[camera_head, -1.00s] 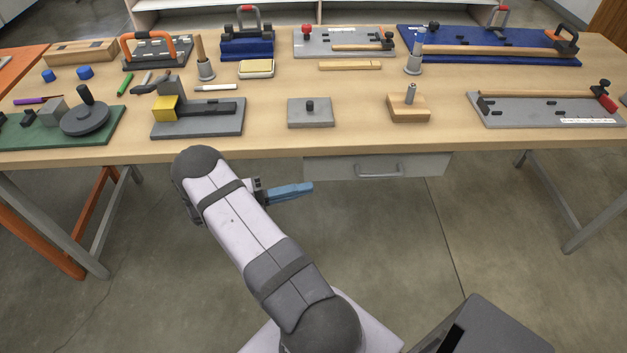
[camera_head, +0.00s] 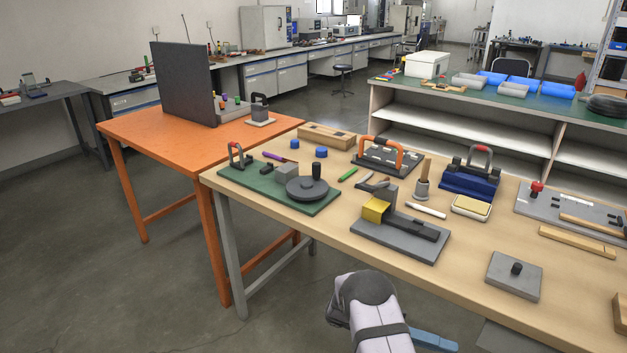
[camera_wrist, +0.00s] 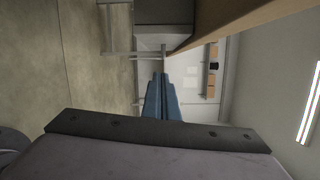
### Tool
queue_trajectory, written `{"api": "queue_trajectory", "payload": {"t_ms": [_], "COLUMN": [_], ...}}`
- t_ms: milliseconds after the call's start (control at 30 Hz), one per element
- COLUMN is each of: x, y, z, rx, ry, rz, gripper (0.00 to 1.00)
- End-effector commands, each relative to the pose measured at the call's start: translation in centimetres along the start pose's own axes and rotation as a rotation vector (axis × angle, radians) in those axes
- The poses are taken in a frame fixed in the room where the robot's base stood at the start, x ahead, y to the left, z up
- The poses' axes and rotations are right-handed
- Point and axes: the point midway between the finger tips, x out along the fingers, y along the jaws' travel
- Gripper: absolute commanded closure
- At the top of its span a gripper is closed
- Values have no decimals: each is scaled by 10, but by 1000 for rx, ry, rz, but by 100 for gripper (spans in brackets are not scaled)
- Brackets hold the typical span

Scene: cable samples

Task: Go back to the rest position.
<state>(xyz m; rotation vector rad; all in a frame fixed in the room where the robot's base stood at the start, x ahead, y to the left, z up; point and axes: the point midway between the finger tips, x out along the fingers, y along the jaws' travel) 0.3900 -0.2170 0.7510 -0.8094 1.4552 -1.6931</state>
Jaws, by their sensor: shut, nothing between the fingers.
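My gripper (camera_head: 446,345) shows at the bottom of the head view, its blue fingers in front of the wooden workbench's near edge and clear of the things on it. In the wrist view my gripper (camera_wrist: 160,80) has its blue fingers together with nothing between them. My arm is bent, with its dark rounded joint below the bench edge. The wooden workbench (camera_head: 465,262) runs across the right of the head view, and its edge also shows in the wrist view (camera_wrist: 225,22).
A grey fixture with a yellow block (camera_head: 376,208), a green board with a round dial (camera_head: 265,195) and a grey plate with a black knob (camera_head: 513,280) lie on the bench. An orange table (camera_head: 165,135) stands left. The floor at lower left is clear.

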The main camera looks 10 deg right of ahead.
Motion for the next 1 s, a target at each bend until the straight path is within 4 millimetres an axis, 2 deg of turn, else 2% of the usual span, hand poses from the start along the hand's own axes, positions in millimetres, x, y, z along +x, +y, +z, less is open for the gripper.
{"api": "queue_trajectory", "payload": {"t_ms": [167,267,367,500,600,700,800,1000], "x": [-1,-5,-6,-7,-12,-23,-42,-75], "y": [28,56,87,123,136,136,124,85], "z": [1,-10,-38,-96,-139,-178,-210,-240], "rx": [315,528,713,931,1083,1254,1437,1656], "ry": [12,87,209,419,588,778,990,1312], "rz": [111,207,274,292,261,203,121,-1], "gripper": [100,100,100,100,100,100,100,100]}}
